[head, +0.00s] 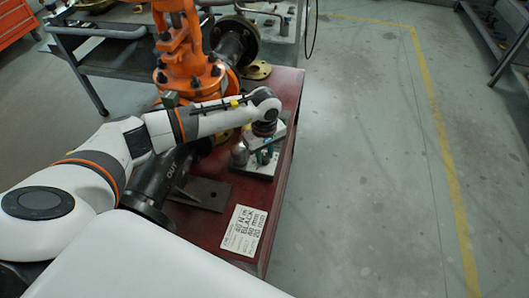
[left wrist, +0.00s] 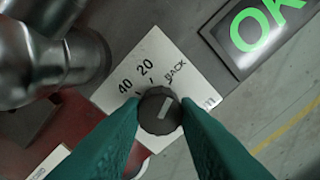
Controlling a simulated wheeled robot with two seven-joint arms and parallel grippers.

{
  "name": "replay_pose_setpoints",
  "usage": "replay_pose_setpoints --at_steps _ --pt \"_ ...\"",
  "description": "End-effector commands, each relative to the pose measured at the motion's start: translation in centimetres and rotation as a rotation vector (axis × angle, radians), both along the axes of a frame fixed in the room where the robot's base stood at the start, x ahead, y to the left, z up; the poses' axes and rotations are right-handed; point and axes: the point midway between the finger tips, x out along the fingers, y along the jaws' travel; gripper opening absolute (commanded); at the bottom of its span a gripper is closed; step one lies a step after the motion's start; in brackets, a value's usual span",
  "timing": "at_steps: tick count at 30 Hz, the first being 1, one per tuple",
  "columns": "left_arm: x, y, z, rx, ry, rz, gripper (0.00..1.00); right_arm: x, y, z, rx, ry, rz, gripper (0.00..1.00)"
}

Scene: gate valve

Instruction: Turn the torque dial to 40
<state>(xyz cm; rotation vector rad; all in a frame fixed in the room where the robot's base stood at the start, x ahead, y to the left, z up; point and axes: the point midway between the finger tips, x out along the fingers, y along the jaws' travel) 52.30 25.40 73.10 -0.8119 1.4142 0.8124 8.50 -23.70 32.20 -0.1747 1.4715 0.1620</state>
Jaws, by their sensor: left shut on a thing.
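The torque dial (left wrist: 160,110) is a dark ribbed knob with a pale pointer bar. It sits over a white scale plate (left wrist: 112,98) printed with 40, 20 and a word that looks like "BACK". The pointer bar runs up and slightly right, toward the word's side of the 20 mark, away from 40. My left gripper (left wrist: 160,122) is shut on the dial, one teal finger on each side. In the head view my left gripper (head: 262,146) is over a small station on the red bench; the dial is hidden there. My right gripper is not in view.
A display (left wrist: 262,28) shows green "OK". A printed card (head: 243,230) on the red bench (head: 283,165) reads 40 Nm and BLACK. An orange valve (head: 185,55) with dark pipes stands left of the station. A rounded metal part (left wrist: 50,55) is close by. The floor at right is clear.

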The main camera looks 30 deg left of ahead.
Motion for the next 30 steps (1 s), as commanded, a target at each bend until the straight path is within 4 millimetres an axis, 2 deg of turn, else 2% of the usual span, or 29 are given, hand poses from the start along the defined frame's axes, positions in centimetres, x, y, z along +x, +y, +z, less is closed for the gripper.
replay_pose_setpoints --at_steps 11,30 --pt "0.1 0.0 0.0 0.000 -0.001 0.151 0.05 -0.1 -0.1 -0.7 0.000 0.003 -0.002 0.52" --pt "0.1 0.1 0.0 0.000 -0.002 0.741 0.05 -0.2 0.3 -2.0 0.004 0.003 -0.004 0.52"
